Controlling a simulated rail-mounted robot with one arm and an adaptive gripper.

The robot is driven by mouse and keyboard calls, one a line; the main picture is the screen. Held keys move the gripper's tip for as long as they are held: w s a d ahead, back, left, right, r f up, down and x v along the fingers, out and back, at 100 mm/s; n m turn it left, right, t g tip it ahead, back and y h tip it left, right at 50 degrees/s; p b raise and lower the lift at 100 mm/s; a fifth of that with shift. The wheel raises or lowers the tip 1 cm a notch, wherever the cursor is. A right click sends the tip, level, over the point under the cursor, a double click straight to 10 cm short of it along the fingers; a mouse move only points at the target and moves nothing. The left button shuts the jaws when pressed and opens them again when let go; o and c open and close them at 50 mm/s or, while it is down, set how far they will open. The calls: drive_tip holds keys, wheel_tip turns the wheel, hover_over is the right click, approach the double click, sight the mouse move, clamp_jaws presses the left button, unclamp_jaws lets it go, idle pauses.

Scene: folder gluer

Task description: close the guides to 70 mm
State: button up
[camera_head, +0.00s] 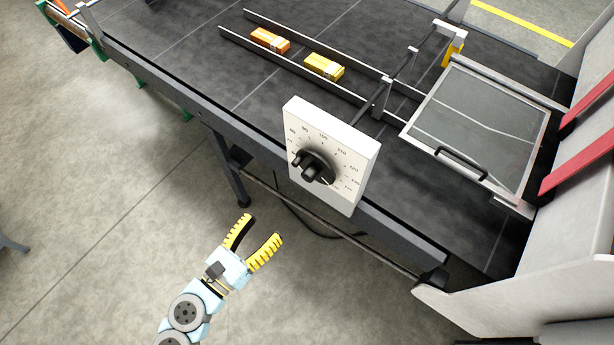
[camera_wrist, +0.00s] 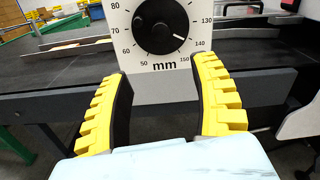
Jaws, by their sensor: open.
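A white dial panel (camera_head: 350,160) marked in mm stands on the near side of the conveyor. Its black knob (camera_head: 313,168) also shows in the wrist view (camera_wrist: 160,25), partly cut by the top edge. The knob's white mark points to the lower right, between 140 and 150. The 70 lies at the dial's left. Two parallel guide rails, near (camera_head: 285,62) and far (camera_head: 315,48), run along the belt with a wide gap. My gripper (camera_head: 262,229) is open and empty, below and in front of the panel, apart from the knob. Its yellow fingers (camera_wrist: 162,78) flank the panel's lower part in the wrist view.
An orange box (camera_head: 270,40) and a yellow-orange box (camera_head: 324,67) lie on the belt between the rails. A framed clear cover (camera_head: 480,125) with a black handle is at right. The conveyor's side beam (camera_head: 170,85) runs behind my gripper.

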sight(305, 179)
drive_tip(key=shift+p+x, duration=0.65)
drive_tip(key=shift+x, duration=7.45)
drive_tip(key=shift+s, duration=0.1)
clamp_jaws()
